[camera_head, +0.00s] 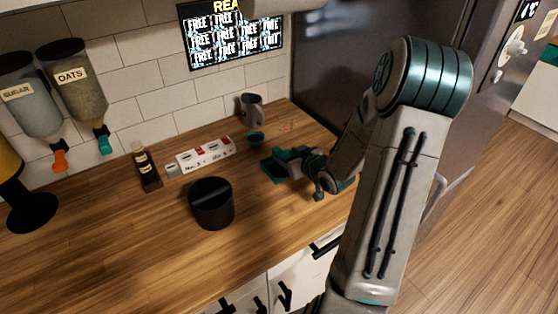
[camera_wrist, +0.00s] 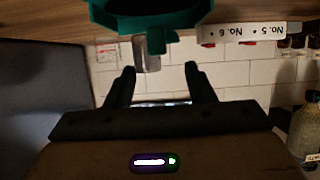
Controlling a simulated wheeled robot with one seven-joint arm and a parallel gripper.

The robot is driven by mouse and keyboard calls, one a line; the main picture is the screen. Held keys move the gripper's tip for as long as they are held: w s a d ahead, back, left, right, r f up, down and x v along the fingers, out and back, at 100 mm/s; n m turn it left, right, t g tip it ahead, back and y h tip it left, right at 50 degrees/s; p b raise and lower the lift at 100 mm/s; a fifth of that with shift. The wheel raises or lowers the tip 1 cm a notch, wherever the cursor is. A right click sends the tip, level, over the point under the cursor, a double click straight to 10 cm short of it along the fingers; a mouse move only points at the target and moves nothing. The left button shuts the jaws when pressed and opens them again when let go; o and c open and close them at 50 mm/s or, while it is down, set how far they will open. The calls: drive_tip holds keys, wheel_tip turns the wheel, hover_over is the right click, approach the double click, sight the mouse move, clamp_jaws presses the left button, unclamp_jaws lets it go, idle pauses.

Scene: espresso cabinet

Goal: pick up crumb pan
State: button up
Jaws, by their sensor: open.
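The crumb pan (camera_head: 271,170) looks like a small teal pan on the wooden counter, just left of my gripper in the head view. In the wrist view a teal pan with a dark inside (camera_wrist: 185,18) fills the top of the picture, with a short teal handle stub pointing toward the jaws. My gripper (camera_wrist: 160,85) is open, its two dark fingers apart with nothing between them. In the head view my gripper (camera_head: 298,163) is low over the counter, and it partly hides the pan's right side. I cannot tell whether they touch.
A black bin (camera_head: 211,205) stands at the front left of the pan.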

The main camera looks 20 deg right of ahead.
sight(278, 150)
drive_tip(key=shift+p+x, duration=1)
drive_tip(key=shift+x, duration=2.8)
drive_tip(key=shift+d, duration=0.15)
clamp_jaws()
